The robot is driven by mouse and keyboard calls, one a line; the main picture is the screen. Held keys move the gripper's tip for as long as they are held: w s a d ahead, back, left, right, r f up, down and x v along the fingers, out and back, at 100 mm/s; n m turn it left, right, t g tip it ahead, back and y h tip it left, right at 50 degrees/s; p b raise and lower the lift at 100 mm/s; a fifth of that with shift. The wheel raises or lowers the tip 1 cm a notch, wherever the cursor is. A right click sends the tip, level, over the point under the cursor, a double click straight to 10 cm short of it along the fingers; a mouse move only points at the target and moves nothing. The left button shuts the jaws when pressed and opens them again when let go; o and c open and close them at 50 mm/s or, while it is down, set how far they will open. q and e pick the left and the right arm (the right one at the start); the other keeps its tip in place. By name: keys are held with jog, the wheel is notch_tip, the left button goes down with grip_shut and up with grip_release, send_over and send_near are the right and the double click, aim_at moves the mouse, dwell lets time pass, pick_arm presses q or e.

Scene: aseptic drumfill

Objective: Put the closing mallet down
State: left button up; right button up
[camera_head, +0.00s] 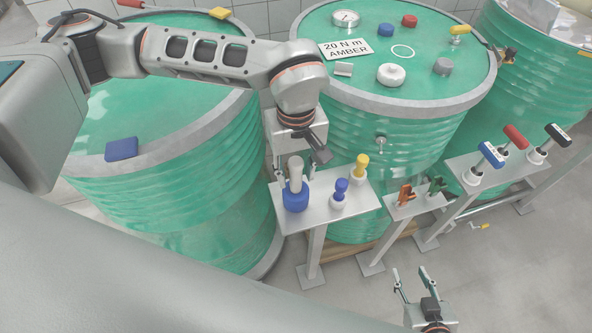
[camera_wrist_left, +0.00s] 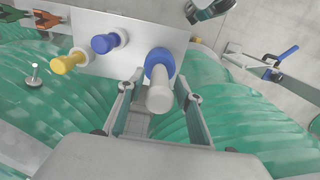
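What looks like the closing mallet, with a pale grey handle and a blue lower part (camera_head: 296,197), stands upright on the left end of a grey shelf (camera_head: 350,217). In the left wrist view its handle (camera_wrist_left: 159,98) points toward the camera. My left gripper (camera_head: 298,158) is just above and behind it. Its fingers are spread on either side of the handle, with a visible gap on both sides, so it is open and holds nothing. My right gripper (camera_head: 412,280) is low at the bottom right, fingers apart and empty.
A blue-topped piece (camera_head: 341,189) and a yellow-topped piece (camera_head: 361,166) stand beside the mallet. Orange (camera_head: 404,194) and green clamps (camera_head: 437,186) and several handled tools, including a blue one (camera_head: 491,154), are on stands to the right. Large green drums (camera_head: 395,130) stand close behind.

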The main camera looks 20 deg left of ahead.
dwell(0.3)
pick_arm(q)
notch_tip(320, 180, up, 12)
jog(key=shift+r+b, duration=0.2)
jog(key=shift+b, duration=0.45)
dwell(0.4)
